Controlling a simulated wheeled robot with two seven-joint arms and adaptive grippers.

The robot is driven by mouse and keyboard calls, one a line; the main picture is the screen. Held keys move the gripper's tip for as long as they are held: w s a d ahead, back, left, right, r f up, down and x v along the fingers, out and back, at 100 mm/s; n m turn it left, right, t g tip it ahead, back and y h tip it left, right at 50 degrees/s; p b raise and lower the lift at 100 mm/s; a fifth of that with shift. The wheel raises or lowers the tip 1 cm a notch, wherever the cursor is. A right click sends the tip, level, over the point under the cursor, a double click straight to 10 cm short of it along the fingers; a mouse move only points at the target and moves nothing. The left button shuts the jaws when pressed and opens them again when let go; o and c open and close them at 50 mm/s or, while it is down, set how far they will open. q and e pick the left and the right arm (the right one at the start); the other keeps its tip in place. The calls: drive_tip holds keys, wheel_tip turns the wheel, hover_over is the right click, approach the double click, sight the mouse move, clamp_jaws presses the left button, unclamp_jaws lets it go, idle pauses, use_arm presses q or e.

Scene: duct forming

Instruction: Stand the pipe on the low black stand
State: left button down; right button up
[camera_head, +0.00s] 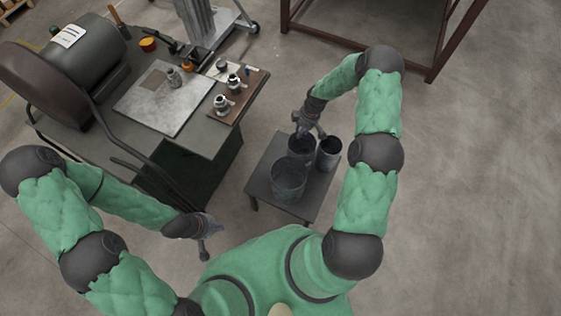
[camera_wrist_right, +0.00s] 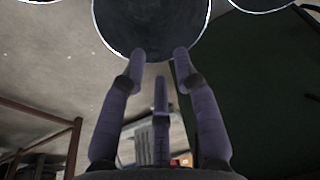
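The low black stand (camera_head: 258,182) is in the middle of the head view. Three dark, open-topped cylindrical pipes are upright at it: a wider pipe (camera_head: 289,181) in front, a middle pipe (camera_head: 300,147) behind it and a narrower pipe (camera_head: 329,154) at the right. My right gripper (camera_head: 303,132) is at the rim of the middle pipe. In the right wrist view its fingertips (camera_wrist_right: 160,62) straddle the near rim of a dark round pipe (camera_wrist_right: 152,22); a firm hold is not clear. My left gripper (camera_head: 206,246) is low at the left, away from the stand, with no pipe at it.
A workbench (camera_head: 200,140) with a metal plate (camera_head: 165,107), small fittings and a brown board (camera_head: 240,95) stands left of the stand. A dark cylindrical machine (camera_head: 85,55) is at its far left. A brown metal frame (camera_head: 432,75) is behind right. Floor at right is clear.

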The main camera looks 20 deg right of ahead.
drive_tip(key=s+a+f+m+y, duration=0.1)
drive_tip(key=s+a+m, duration=0.2)
drive_tip(key=s+a, duration=0.35)
drive_tip(key=s+a+f+m+y, duration=0.1)
drive_tip(key=s+a+m, duration=0.25)
drive_tip(key=a, duration=0.65)
drive_tip(key=s+a+r+m, duration=0.1)
drive_tip(key=s+a+m, duration=0.1)
drive_tip(key=s+a, duration=0.2)
drive_tip(key=s+a+r+m, duration=0.1)
drive_tip(key=s+a+m, duration=0.1)
drive_tip(key=s, duration=0.8)
drive_tip(key=shift+a+r+g, duration=0.25)
drive_tip(key=shift+a+g, duration=0.05)
drive_tip(key=shift+a, duration=0.55)
drive_tip(key=shift+m, duration=0.25)
